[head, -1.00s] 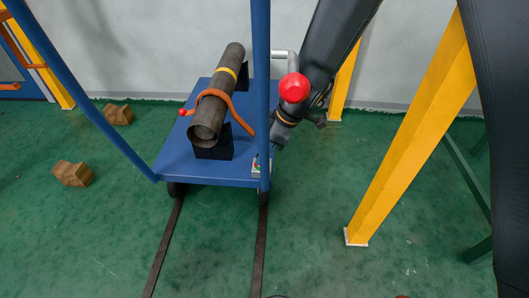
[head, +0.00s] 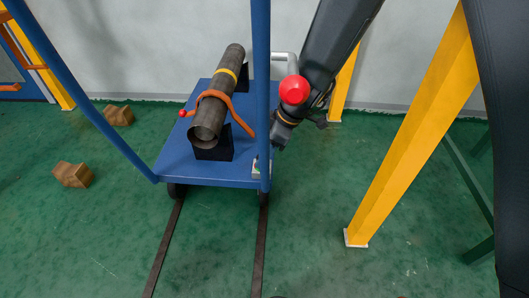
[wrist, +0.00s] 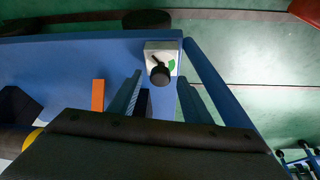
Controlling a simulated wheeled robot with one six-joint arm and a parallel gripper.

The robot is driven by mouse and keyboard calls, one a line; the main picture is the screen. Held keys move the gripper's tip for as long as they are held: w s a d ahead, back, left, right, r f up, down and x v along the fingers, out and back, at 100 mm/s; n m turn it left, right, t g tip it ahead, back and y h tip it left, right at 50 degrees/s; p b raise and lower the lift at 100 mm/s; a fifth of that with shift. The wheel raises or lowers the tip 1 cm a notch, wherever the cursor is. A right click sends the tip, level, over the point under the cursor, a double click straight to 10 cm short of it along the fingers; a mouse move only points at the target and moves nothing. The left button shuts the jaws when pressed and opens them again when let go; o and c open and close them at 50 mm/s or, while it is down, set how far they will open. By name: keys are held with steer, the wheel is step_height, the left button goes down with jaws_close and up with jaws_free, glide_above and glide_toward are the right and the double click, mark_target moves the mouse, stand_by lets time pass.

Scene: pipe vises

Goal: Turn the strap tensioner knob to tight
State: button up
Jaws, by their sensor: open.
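The tensioner knob (wrist: 159,73) is black and stands on a small white plate (wrist: 152,47) at the blue cart's edge. A green mark shows on the plate to the right of the knob, and the knob's narrow part points up and left. The plate shows small in the head view (head: 256,167), where the knob's setting is too small to tell. My gripper (wrist: 159,78) is open, its fingers either side of the knob in the picture; I cannot tell whether they touch it. The orange strap (head: 240,120) lies over the pipe (head: 220,90).
The blue cart (head: 175,165) has upright posts, one close left of my arm. A yellow post (head: 415,130) stands to the right.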

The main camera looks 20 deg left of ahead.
steer(key=p+v, duration=0.3)
steer(key=v, duration=0.4)
steer(key=shift+d+r, duration=0.1)
